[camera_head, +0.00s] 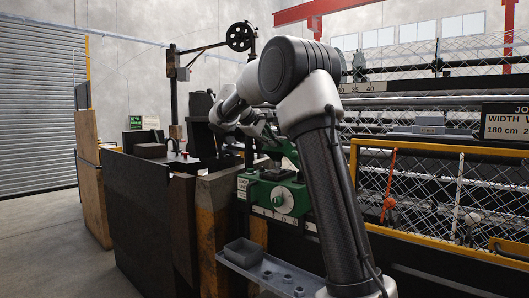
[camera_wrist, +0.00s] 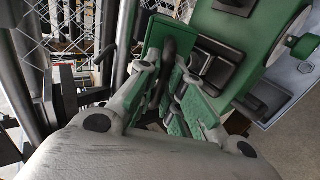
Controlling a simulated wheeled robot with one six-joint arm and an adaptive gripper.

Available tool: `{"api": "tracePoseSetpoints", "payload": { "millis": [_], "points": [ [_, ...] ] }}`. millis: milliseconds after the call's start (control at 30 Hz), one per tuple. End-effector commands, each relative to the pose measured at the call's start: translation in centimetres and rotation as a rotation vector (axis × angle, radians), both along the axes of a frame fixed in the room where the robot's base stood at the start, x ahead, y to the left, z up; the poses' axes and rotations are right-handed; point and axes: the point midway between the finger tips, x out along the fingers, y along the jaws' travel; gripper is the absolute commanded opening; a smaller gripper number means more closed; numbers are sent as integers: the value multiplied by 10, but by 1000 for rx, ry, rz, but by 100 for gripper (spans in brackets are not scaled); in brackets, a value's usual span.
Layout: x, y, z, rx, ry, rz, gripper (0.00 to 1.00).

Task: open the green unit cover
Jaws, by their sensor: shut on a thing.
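The green unit (camera_head: 272,196) with a pale round dial sits on the machine in the head view. Its body also shows in the wrist view (camera_wrist: 243,28) at upper right. The green cover (camera_wrist: 152,36) is a flat green panel in the wrist view, with a dark curved handle (camera_wrist: 186,38) at its edge. My gripper (camera_wrist: 170,66) has green-padded fingers and is shut around the dark handle. The exact contact is partly hidden by the fingers. In the head view my gripper is small and partly hidden above the unit, so the cover's angle is hard to tell there.
A grey tray (camera_head: 258,268) with cups sits below the unit. A yellow-framed wire mesh (camera_head: 455,190) stands to the right, with an orange strap (camera_head: 389,200) hanging on it. Dark panels (camera_head: 150,215) stand left, with open floor (camera_head: 55,245) beyond.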

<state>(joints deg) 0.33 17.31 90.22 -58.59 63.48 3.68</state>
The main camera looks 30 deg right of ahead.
Motion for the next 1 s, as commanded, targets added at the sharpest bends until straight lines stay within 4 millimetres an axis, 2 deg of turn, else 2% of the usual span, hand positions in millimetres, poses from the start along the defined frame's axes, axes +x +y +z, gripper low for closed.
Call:
{"api": "tracePoseSetpoints", "payload": {
  "millis": [200,500,1000],
  "points": [
    [8,-25,22,0,-5,-6,0],
    [17,-49,37,-2,-5,-5,0],
    [21,-59,41,-1,-3,-5,0]
  ]
}}
